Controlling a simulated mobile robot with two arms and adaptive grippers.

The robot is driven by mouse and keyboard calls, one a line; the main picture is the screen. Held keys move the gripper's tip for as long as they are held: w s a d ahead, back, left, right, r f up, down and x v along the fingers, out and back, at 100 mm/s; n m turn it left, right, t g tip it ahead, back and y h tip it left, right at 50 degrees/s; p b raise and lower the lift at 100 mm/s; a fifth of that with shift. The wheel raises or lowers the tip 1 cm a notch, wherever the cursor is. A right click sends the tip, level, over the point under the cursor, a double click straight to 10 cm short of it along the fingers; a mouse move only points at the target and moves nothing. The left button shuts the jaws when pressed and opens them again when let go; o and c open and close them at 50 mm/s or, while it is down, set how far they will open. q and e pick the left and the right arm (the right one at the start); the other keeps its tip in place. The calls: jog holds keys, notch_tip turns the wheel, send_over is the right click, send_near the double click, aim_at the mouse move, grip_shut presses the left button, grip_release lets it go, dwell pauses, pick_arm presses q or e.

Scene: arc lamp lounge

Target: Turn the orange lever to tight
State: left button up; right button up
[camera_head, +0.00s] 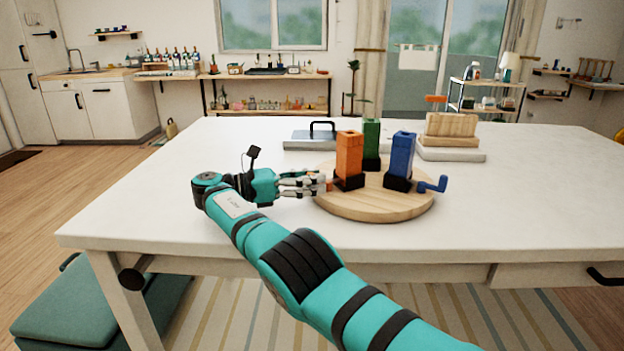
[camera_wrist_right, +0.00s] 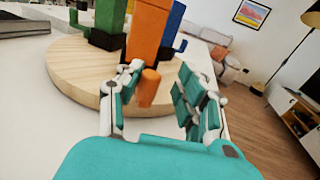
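The orange tower (camera_head: 349,154) stands upright in a black base on a round wooden board (camera_head: 385,210), beside a green tower (camera_head: 371,140) and a blue tower (camera_head: 402,152). The orange lever (camera_head: 329,186) sticks out at the left of its base, mostly hidden by my right gripper (camera_head: 318,184). In the right wrist view the orange lever (camera_wrist_right: 148,88) shows between the two open fingers, nearer the left one, with a clear gap to the right one. The blue lever (camera_head: 433,185) sticks out to the right. My left gripper is not in view.
A grey tray with a black handle (camera_head: 310,138) lies behind the board at left. A wooden block (camera_head: 451,125) on pale slabs stands behind at right. The white table (camera_head: 520,200) is clear at the right and front left.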

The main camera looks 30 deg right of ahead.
jog(key=shift+d+r, duration=0.1)
jog(key=shift+d, duration=0.1)
jog(key=shift+r, duration=0.15)
notch_tip(320, 180, up, 10)
jog(key=shift+f, duration=0.2)
dwell(0.6)
